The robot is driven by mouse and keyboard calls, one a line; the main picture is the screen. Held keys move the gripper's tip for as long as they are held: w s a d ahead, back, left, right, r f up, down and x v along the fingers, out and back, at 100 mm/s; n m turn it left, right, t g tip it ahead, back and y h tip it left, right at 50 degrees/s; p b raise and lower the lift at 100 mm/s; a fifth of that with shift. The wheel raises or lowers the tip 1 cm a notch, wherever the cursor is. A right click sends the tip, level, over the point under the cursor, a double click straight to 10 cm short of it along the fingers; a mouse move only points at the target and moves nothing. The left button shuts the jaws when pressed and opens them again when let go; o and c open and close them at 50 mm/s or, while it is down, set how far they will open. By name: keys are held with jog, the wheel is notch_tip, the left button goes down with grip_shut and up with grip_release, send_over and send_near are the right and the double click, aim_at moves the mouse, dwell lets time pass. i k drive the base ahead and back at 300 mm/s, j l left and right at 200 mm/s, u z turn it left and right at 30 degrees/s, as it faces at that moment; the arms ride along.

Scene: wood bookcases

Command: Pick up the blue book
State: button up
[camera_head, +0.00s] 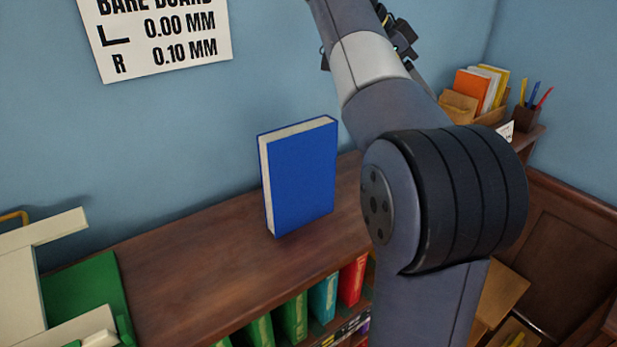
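The blue book (303,178) stands upright on the bare wooden top of the bookcase (190,265), with its pale page edges facing up and to the left. Nothing touches it in this view. My arm rises on the right side of the picture, to the right of the book and partly in front of the bookcase. The arm runs up out of the top of the frame. The gripper at its end is not clearly visible, so its fingers cannot be seen.
Green, teal and red books (323,297) fill the shelf below. A green item (88,292) and cream pieces (25,285) lie at the left end of the top. An organizer with folders (474,92) and a pen cup (526,117) stand at back right. A blue wall is behind.

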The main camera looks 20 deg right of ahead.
aim_at(298, 161)
jog(key=i+l+u, duration=0.1)
jog(key=l, duration=0.45)
jog(key=i+l+u, duration=0.1)
jog(key=l, duration=0.45)
jog(key=i+l+u, duration=0.1)
jog(key=l, duration=0.45)
jog(key=i+l+u, duration=0.1)
jog(key=l, duration=0.45)
